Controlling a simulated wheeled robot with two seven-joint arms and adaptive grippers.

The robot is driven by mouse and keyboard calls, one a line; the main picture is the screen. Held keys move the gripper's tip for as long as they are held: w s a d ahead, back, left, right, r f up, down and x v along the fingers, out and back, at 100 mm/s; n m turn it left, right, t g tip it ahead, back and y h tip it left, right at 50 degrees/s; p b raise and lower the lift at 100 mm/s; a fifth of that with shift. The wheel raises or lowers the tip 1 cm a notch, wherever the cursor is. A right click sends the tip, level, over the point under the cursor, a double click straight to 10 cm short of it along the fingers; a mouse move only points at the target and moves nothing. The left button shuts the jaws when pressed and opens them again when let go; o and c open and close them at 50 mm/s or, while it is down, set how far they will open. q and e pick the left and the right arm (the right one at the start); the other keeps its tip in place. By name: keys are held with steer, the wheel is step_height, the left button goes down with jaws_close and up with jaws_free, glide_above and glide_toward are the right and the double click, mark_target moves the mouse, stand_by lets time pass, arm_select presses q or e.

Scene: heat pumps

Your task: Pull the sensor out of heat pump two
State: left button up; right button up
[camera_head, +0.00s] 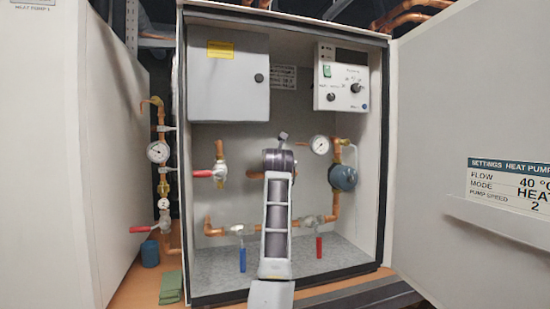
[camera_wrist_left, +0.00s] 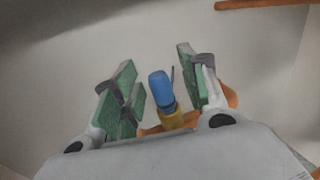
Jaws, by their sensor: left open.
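The sensor (camera_wrist_left: 160,88) has a blue cap, a thin dark lead and a brass-coloured base on a copper pipe in the left wrist view. My left gripper (camera_wrist_left: 155,68) is open, with one green-padded finger on each side of the sensor and gaps to both. In the head view my left arm rises through the middle of the open heat pump cabinet (camera_head: 182,150). It hides its own fingers and the sensor there. The door label at right reads heat pump settings, 40 °C, HEAT, 2. My right gripper is not in view.
Inside the cabinet are a red-handled valve (camera_head: 205,173), a gauge (camera_head: 319,145), a dark round pump (camera_head: 343,177), a blue handle (camera_head: 242,259) and a red handle (camera_head: 319,247). The open door (camera_head: 470,120) bounds the right. A control panel (camera_head: 341,80) is above.

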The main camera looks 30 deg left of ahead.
mark_target(274, 147)
arm_select(q)
steer(key=shift+c, duration=0.4)
jaws_close()
steer(key=shift+r, duration=0.1)
steer(key=shift+r+p, duration=1.05)
steer(key=shift+r, duration=0.45)
